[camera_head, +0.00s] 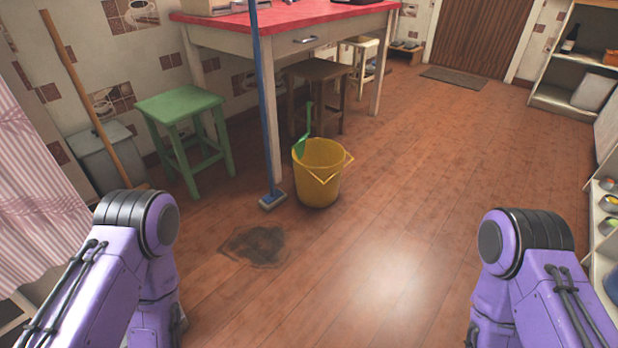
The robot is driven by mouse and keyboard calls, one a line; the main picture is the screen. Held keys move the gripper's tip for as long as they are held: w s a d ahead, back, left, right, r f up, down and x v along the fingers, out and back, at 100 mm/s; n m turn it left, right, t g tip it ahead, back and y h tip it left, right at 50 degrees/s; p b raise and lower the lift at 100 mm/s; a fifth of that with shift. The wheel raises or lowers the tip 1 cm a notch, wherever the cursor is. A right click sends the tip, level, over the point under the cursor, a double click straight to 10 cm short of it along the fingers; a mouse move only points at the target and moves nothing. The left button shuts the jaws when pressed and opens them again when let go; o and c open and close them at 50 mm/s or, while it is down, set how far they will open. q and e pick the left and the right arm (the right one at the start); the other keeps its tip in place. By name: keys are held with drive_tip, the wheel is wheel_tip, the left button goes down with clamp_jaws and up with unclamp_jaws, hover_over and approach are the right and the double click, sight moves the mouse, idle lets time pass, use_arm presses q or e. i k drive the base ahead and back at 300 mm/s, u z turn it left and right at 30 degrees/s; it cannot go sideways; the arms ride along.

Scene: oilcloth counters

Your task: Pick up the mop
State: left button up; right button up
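A mop with a long blue pole (265,105) stands nearly upright against the front edge of the red-topped table (300,13). Its flat blue-grey head (272,200) rests on the floor, just left of a yellow bucket (320,172). The top of the pole runs out of the picture. My two purple arms show at the lower left and lower right, both apart from the mop. Neither gripper can be seen.
A green brush or scoop (305,135) stands in the bucket. A green stool (183,108) and a wooden pole (90,95) are at left. A dark stain (257,246) marks the floor before the mop. Shelves (575,75) line the right; the middle floor is clear.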

sight(269, 201)
drive_tip(key=z, duration=0.2)
drive_tip(key=k, duration=0.25)
drive_tip(key=z, duration=0.55)
drive_tip(key=i, duration=1.1)
drive_tip(key=u, duration=0.8)
drive_tip(key=i, duration=1.15)
drive_tip(key=u, duration=0.6)
